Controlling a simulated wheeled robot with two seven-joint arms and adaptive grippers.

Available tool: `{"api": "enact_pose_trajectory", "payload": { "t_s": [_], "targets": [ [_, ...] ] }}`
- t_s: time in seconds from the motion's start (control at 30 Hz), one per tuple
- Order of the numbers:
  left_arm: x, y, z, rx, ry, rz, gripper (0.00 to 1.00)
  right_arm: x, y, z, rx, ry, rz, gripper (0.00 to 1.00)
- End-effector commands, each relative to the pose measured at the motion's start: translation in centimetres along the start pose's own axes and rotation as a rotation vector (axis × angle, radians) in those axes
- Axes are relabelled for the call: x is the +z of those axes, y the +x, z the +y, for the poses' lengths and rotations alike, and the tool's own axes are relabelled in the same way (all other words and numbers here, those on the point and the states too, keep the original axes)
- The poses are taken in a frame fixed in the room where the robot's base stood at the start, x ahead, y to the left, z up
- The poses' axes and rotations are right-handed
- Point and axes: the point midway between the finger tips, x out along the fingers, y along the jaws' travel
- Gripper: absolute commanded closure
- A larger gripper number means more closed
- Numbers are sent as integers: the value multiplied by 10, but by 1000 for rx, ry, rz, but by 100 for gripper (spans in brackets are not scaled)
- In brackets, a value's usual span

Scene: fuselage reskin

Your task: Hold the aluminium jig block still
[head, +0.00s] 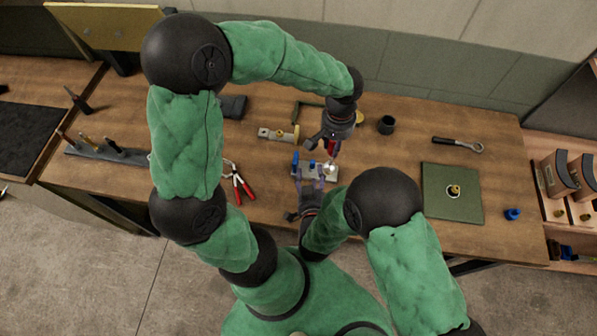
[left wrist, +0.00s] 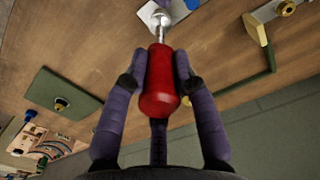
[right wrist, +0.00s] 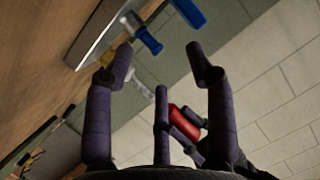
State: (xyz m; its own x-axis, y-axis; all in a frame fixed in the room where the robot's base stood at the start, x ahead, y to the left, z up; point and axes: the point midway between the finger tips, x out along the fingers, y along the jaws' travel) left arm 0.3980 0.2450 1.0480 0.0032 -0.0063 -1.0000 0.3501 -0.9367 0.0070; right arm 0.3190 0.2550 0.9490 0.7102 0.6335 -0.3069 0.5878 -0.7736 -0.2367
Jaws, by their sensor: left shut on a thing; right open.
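The aluminium jig block (head: 331,174) lies on the bench near its front edge, with blue parts (head: 295,162) on it. It shows in the right wrist view (right wrist: 92,38) ahead of my fingers, with a blue peg (right wrist: 148,40). My right gripper (head: 311,180) is open at the block's near side; whether the fingers touch it I cannot tell. My left gripper (head: 332,147) is shut on a red-handled tool (left wrist: 160,85), above the block. The tool's metal shaft (left wrist: 162,30) points towards the block; contact at its tip is unclear.
Red-handled pliers (head: 240,185) lie left of the block. A light metal bracket (head: 277,134) and a dark cup (head: 386,125) stand behind. A green mat (head: 440,208) and a ratchet (head: 458,144) are to the right. Bare bench lies between block and mat.

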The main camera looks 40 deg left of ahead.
Motion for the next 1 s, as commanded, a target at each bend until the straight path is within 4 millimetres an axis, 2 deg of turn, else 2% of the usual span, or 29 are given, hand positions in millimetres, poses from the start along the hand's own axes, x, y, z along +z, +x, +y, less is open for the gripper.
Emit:
{"api": "enact_pose_trajectory", "payload": {
  "t_s": [0.03, 0.07, 0.27, 0.47, 0.8, 1.0],
  "targets": [
    [0, 0, 0, 0, 0, 1, 100, 2, 3, -17, -23, -61, -3, 45],
    [0, 0, 0, 0, 0, 1, 100, 2, 4, -21, -24, -95, -9, 45],
    [0, 0, 0, 0, 0, 1, 100, 4, 11, -36, -17, -231, -34, 45],
    [0, 0, 0, 0, 0, 1, 100, 4, 22, -38, -12, -260, -40, 45],
    [0, 0, 0, 0, 0, 1, 100, 7, 68, -38, -11, -258, -41, 45],
    [0, 0, 0, 0, 0, 1, 100, 7, 84, -38, -11, -257, -40, 45]
  ]
}}
